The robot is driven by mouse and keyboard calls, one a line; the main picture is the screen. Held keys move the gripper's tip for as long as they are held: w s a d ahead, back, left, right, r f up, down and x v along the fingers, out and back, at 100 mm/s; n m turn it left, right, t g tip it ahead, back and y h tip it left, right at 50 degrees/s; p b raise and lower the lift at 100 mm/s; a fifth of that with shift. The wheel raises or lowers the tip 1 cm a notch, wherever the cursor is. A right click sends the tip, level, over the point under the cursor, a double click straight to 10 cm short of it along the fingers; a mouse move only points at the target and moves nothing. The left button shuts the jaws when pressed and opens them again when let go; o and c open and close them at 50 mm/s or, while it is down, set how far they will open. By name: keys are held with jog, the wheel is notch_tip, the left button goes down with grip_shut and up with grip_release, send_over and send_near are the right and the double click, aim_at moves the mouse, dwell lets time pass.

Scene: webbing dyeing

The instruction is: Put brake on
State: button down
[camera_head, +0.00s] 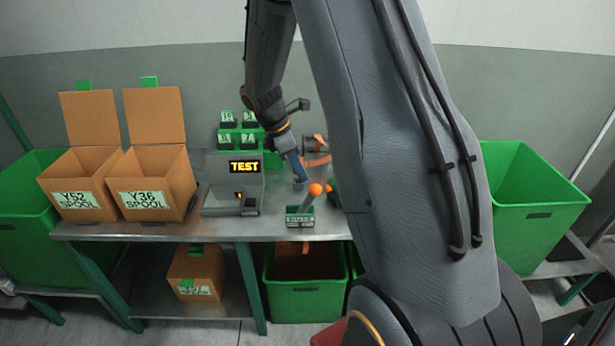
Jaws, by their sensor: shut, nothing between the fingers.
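A lever with an orange ball knob (316,189) stands on the metal table, tilted to the right. It rises from a small green base (299,216) with a label too small to read; it may be the brake. My gripper (301,182) is shut and empty, pointing down just behind and to the left of the knob. I cannot tell if it touches the lever. My arm hides the table to the right of the lever.
A console (233,189) reading "TEST" stands left of the lever. Open cartons marked Y52 (77,199) and Y36 (152,199) are further left. Small green bins (237,139) stand behind. A large green bin (535,215) is at right. The table front (215,229) is clear.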

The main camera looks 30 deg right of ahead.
jog(key=s+d+r+b, duration=0.1)
jog(key=d+r+b, duration=0.1)
jog(key=r, duration=0.5)
jog(key=shift+s+d+r, duration=0.25)
jog(key=shift+s+d, duration=0.15)
jog(key=shift+d, duration=0.2)
jog(key=s+a+f+m+t+y+b, duration=0.1)
jog(key=s+a+f+m+y+b, duration=0.1)
jog(key=s+a+f+m, duration=0.2)
jog(key=s+a+f+m+t+y+b, duration=0.1)
jog(key=s+a+f+m, duration=0.3)
jog(key=s+a+m, duration=0.6)
jog(key=s+a+y+b, duration=0.1)
jog(key=a, duration=0.3)
jog(key=shift+a+f+m+t, duration=0.2)
jog(key=shift+a+m+t, duration=0.1)
jog(key=shift+t, duration=0.1)
